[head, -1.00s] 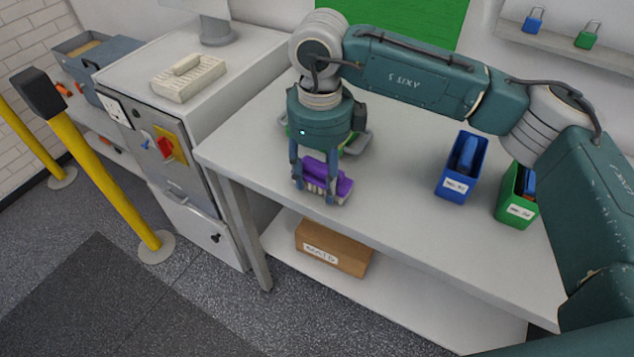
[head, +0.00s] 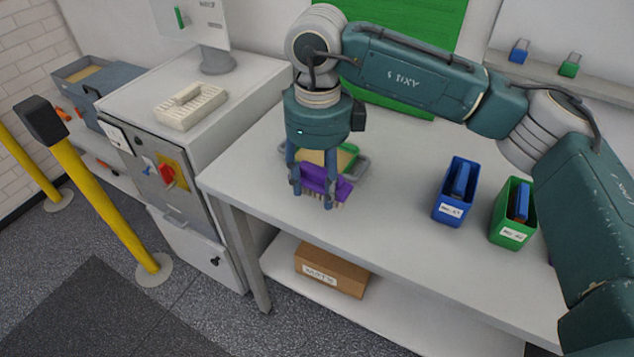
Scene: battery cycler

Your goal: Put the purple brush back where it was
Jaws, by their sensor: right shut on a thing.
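The purple brush (head: 322,183) has a purple back and pale bristles pointing down. My right gripper (head: 314,190) is shut on it, one finger at each side, over the left part of the white table (head: 395,205). The bristles are close to the table top; I cannot tell whether they touch it. My left gripper is not in view.
A blue bin (head: 450,208) and a green bin (head: 507,232) stand on the right of the table. A grey cabinet (head: 165,180) with a cream brush-like block (head: 190,106) on top adjoins on the left. A cardboard box (head: 331,270) sits on the lower shelf.

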